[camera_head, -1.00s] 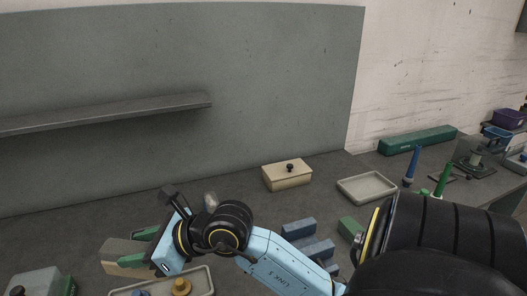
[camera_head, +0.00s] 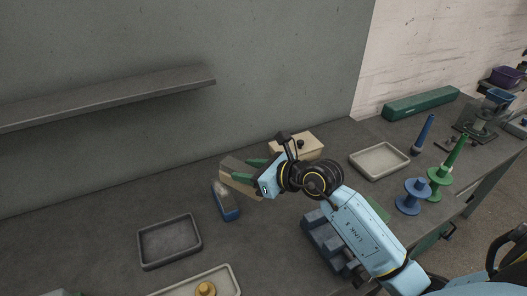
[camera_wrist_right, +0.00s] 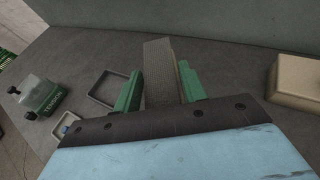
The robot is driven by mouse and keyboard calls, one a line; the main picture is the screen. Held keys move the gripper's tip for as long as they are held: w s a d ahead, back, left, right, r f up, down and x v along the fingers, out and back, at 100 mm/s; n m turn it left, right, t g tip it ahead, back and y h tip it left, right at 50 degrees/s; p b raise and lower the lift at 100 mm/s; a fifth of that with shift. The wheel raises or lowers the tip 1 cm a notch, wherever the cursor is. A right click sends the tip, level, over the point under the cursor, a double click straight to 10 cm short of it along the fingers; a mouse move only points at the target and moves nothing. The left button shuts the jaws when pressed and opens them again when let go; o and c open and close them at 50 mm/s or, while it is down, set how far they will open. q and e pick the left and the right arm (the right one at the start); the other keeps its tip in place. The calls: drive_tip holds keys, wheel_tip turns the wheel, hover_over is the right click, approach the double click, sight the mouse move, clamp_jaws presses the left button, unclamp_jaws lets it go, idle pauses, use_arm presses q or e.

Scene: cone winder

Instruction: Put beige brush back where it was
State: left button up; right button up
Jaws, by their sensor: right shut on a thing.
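My right gripper (camera_head: 249,170) has green fingers and is shut on the beige brush (camera_head: 233,168), a tan block at the left of the hand. The right wrist view shows the brush (camera_wrist_right: 159,65) between the fingers (camera_wrist_right: 158,90), pointing away from the hand. It is over the table left of the lidded beige box. A blue block with a pale top (camera_head: 227,207) is just below it in the picture, partly covered; I cannot tell whether they touch. My left gripper is not in view.
A dark grey tray (camera_head: 142,248) lies front left, near a pale tray (camera_head: 234,275) with a yellow piece. The beige box (camera_head: 316,143), blue blocks (camera_head: 317,219), another pale tray (camera_head: 357,161) and spools (camera_head: 409,206) lie right. The table along the back wall is clear at left.

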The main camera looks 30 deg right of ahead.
use_arm(q)
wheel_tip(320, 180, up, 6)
drive_tip(key=p, duration=0.5)
use_arm(e)
drive_tip(key=w+d+f+b, duration=0.2)
drive_tip(key=f, duration=0.1)
drive_tip(key=w+d+f+m+h+b, duration=0.1)
drive_tip(key=w+f+b, duration=0.1)
drive_tip(key=f, duration=0.2)
drive_tip(key=w+d+f+h+b, duration=0.1)
drive_tip(key=w+d+f+b, duration=0.1)
drive_tip(key=f, duration=0.2)
drive_tip(key=shift+w+d+m+t, duration=0.2)
drive_tip(key=shift+d+m+t, duration=0.1)
drive_tip(key=shift+d+t, duration=0.1)
use_arm(q)
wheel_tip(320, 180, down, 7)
drive_tip(key=b, duration=0.1)
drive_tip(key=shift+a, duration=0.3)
use_arm(e)
drive_tip(key=shift+f, duration=0.45)
use_arm(q)
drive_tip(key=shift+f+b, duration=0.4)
drive_tip(key=shift+b, duration=0.2)
use_arm(e)
drive_tip(key=shift+f, duration=0.6)
drive_tip(key=o, duration=1.1)
